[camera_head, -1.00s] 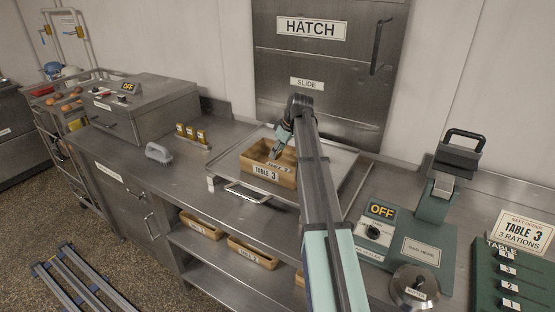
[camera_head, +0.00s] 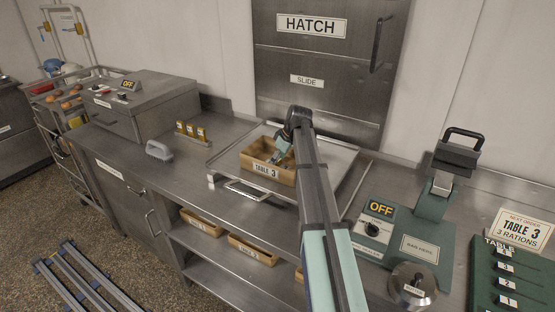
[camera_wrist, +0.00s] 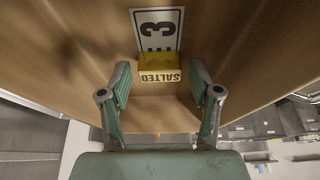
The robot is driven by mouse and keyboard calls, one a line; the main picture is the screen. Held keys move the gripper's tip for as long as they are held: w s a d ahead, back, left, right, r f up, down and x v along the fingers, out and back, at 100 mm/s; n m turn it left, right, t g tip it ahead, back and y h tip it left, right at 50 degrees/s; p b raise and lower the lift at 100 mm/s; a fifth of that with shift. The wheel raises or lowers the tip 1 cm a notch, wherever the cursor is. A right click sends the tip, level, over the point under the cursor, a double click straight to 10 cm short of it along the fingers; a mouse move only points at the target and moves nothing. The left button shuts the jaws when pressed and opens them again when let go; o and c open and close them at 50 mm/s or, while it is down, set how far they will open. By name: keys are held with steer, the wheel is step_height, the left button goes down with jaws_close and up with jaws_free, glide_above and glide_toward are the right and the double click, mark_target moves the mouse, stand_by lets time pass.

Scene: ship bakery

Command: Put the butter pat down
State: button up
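The butter pat (camera_wrist: 158,78), a small yellow block marked SALTED, shows in the wrist view between and just beyond my fingertips, with a small gap on each side. It lies over the lower edge of a white label with a 3 (camera_wrist: 158,28). My gripper (camera_wrist: 160,75) is open around it. In the head view, my gripper (camera_head: 276,158) reaches down into the wooden box (camera_head: 268,173) labelled TABLE 3, and the pat cannot be made out there. Whether the pat touches the box floor is not clear.
The box stands on a metal tray (camera_head: 328,160) below the closed hatch (camera_head: 318,70). A brush (camera_head: 158,151) and several small yellow items (camera_head: 190,131) are to the left. A bag press (camera_head: 415,235) stands to the right. More boxes (camera_head: 252,250) sit on the shelf below.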

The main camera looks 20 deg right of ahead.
steer(key=shift+r, duration=0.15)
steer(key=b+v, duration=0.2)
steer(key=v, duration=1)
steer(key=shift+a, duration=0.1)
